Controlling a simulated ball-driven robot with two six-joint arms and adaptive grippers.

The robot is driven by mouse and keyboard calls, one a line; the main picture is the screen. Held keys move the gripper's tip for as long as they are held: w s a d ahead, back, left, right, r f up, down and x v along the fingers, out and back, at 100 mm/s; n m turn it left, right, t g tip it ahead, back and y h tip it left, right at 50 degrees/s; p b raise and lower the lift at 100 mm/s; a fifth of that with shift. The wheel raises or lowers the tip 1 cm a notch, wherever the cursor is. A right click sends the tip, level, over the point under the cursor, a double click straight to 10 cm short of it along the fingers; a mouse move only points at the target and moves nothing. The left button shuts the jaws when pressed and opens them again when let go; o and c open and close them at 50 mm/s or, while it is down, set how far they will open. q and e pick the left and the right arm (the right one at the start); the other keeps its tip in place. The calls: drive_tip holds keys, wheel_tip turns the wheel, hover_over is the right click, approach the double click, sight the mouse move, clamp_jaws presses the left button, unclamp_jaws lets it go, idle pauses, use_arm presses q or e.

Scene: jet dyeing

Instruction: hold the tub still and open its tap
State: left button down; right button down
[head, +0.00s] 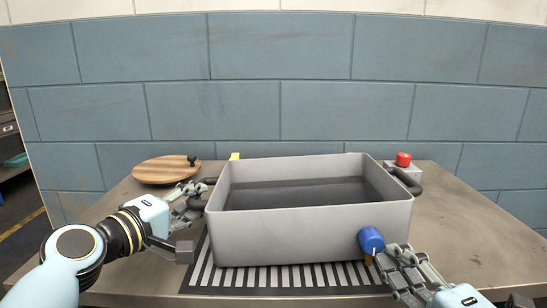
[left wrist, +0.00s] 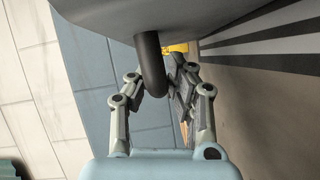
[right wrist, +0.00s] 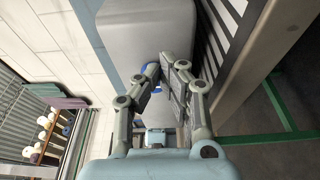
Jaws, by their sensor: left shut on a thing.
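The grey tub (head: 310,234) stands on a striped mat on the bench. My left gripper (head: 192,205) is shut on the dark handle (left wrist: 151,68) at the tub's left side. A blue tap knob (head: 371,241) sits on the tub's front wall near the right corner. My right gripper (head: 392,262) is at the tap, just below and right of the knob in the head view. In the right wrist view its fingers (right wrist: 162,72) are apart, with part of the blue knob showing between and behind them. Whether they touch it is hidden.
The striped mat (head: 290,277) lies on the bench (head: 465,220). A round wooden board (head: 162,171) with a dark knob lies at the back left. A red button (head: 403,159) on a pale box stands behind the tub's right handle (head: 404,180). A block wall closes the back.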

drive_tip(key=shift+r, duration=0.1)
drive_tip(key=shift+d+r, duration=0.1)
drive_tip(key=shift+d, duration=0.3)
drive_tip(key=s, duration=0.6)
drive_tip(key=shift+w+a+f, duration=0.1)
drive_tip(key=shift+w+f, duration=0.4)
drive_tip(key=shift+w, duration=0.6)
drive_tip(key=shift+w+a+f, duration=0.1)
drive_tip(key=shift+w+f, duration=0.35)
drive_tip(key=shift+w, duration=0.65)
drive_tip(key=shift+w+a+f, duration=0.1)
drive_tip(key=shift+w+f, duration=0.4)
drive_tip(key=shift+w, duration=0.6)
drive_tip(key=shift+a+r, duration=0.2)
drive_tip(key=shift+a, duration=0.05)
